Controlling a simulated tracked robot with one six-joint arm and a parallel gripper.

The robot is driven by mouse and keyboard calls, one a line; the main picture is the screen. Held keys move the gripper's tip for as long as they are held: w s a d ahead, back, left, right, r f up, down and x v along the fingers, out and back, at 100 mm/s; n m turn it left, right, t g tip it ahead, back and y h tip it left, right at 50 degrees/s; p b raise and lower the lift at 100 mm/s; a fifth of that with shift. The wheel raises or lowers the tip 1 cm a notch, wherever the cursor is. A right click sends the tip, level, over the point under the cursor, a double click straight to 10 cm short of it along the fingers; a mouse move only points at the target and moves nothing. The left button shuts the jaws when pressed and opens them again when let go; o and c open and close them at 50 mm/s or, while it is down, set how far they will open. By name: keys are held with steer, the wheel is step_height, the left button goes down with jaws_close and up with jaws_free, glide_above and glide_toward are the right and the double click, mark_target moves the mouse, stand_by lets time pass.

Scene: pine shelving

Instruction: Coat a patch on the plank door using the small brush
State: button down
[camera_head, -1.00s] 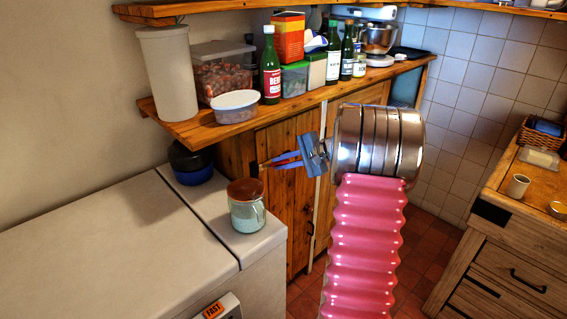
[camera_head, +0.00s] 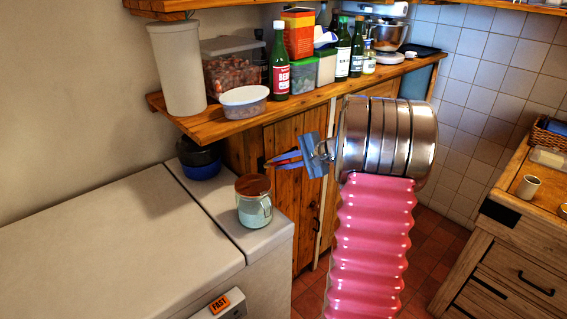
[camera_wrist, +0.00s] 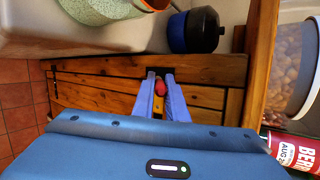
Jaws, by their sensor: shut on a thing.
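The plank door (camera_head: 289,205) is brown wood below the shelf, and its boards fill the middle of the wrist view (camera_wrist: 95,92). My gripper (camera_head: 272,161) has blue fingers and is in front of the door's upper left part. In the wrist view its fingers (camera_wrist: 161,92) are closed around a small item with red and yellow parts, which looks like the small brush (camera_wrist: 161,88). The fingers hide most of it. A dark patch shows at its far end. I cannot tell whether the brush touches the door.
A pale green jar with a brown top (camera_head: 254,208) stands on the white chest (camera_head: 120,245), with a dark blue pot (camera_head: 199,161) behind it. A crowded wooden shelf (camera_head: 215,124) overhangs the door. A wooden counter (camera_head: 540,205) is at right.

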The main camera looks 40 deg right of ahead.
steer(key=shift+s, duration=0.1)
steer(key=shift+s, duration=2.9)
steer(key=shift+s+d, duration=0.1)
steer(key=shift+s, duration=1.4)
